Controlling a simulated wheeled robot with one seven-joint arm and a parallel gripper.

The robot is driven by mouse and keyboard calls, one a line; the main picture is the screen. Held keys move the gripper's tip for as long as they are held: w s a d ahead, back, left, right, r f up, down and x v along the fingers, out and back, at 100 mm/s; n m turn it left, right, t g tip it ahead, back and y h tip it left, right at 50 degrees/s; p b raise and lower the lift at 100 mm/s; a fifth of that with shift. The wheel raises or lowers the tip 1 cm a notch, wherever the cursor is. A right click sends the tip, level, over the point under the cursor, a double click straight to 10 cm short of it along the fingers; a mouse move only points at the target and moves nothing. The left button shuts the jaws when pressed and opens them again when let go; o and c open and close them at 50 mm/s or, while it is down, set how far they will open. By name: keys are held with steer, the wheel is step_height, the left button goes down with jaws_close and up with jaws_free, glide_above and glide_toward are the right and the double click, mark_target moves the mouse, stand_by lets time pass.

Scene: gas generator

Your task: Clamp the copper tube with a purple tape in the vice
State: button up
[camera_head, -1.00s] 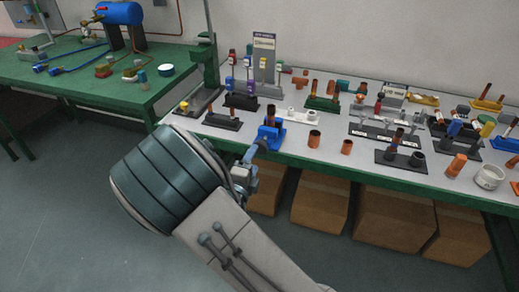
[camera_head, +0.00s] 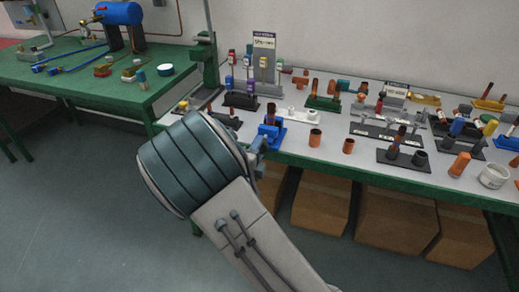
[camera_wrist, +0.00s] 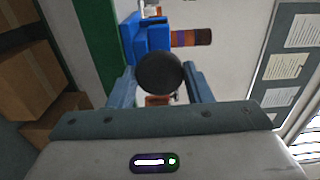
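The blue vice (camera_head: 268,134) stands at the front edge of the grey table, left of centre. A copper tube (camera_head: 271,114) stands upright in its jaws. In the wrist view the vice (camera_wrist: 150,38) is straight ahead, turned on its side, and the tube (camera_wrist: 192,38) shows orange-brown and dark bands; whether one is purple is hard to tell. A round black knob (camera_wrist: 159,73) faces my wrist camera in front of the vice. My gripper (camera_wrist: 160,85) is open, one finger on each side of the knob. In the head view my arm hides most of the gripper.
Two copper pieces (camera_head: 315,138) (camera_head: 348,146) stand right of the vice. A dark double holder (camera_head: 404,157) is further right. Cardboard boxes (camera_head: 318,205) sit under the table.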

steer(key=shift+f+m+b, duration=0.1)
steer(key=shift+m+b, duration=1.1)
steer(key=shift+b, duration=1.5)
steer(key=shift+m+b, duration=1.6)
steer(key=shift+b, duration=1.95)
steer(key=o, duration=1)
steer(key=n+p, duration=0.3)
steer(key=n, duration=0.2)
steer(key=shift+n, duration=0.3)
